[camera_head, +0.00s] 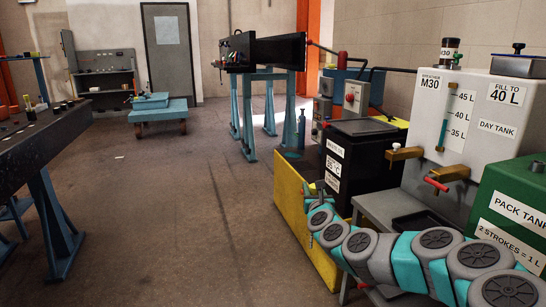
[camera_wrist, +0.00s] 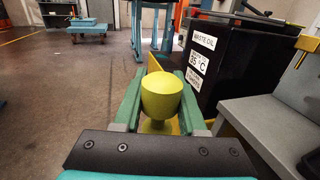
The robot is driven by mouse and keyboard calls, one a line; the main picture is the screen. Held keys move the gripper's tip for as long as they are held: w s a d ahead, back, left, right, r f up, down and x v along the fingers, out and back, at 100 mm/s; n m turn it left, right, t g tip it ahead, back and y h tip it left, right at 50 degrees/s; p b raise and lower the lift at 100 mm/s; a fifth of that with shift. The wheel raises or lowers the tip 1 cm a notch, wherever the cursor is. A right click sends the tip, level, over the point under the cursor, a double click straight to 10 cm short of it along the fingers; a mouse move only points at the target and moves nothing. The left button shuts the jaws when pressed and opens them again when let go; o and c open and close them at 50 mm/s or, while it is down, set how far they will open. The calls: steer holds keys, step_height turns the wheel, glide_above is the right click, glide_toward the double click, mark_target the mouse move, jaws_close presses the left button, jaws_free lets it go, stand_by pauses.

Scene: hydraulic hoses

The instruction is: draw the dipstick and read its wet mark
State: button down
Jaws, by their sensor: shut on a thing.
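A rounded yellow-green knob (camera_wrist: 162,97), which looks like the dipstick's handle, sits between the two green fingers of my gripper (camera_wrist: 159,82) in the wrist view. The fingers are shut on it, one on each side. The knob narrows to a short stem below. No rod or wet mark shows, so I cannot tell how far the dipstick is drawn. In the head view my arm reaches in from the lower right, ending near the yellow bund wall; the fingers are not clear there. The green pack tank (camera_head: 513,221) stands at the right edge, partly cut off.
A black waste oil bin (camera_head: 377,150) stands beyond my arm, and shows right of my gripper in the wrist view (camera_wrist: 238,75). The white day tank (camera_head: 487,152), with gauge and brass taps, stands right. A dark bench (camera_head: 48,128) is left. Open floor (camera_head: 175,220) lies between.

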steer(key=s+a+r+n+g+y+b, duration=0.2)
steer(key=s+a+r+n+y, duration=0.1)
steer(key=s+a+r, duration=1.05)
steer(key=s+a+r+y, duration=0.1)
steer(key=s+r, duration=0.4)
steer(key=s, duration=0.3)
steer(key=s+r+n+y+b, duration=0.1)
steer(key=s+r, duration=0.4)
steer(key=s, duration=0.3)
steer(key=s+a+r+y, duration=0.1)
steer(key=s+r+y, duration=0.1)
steer(key=s+r, duration=0.3)
steer(key=s, duration=0.4)
steer(key=shift+a+n+t+b, duration=0.3)
steer(key=shift+b, duration=0.1)
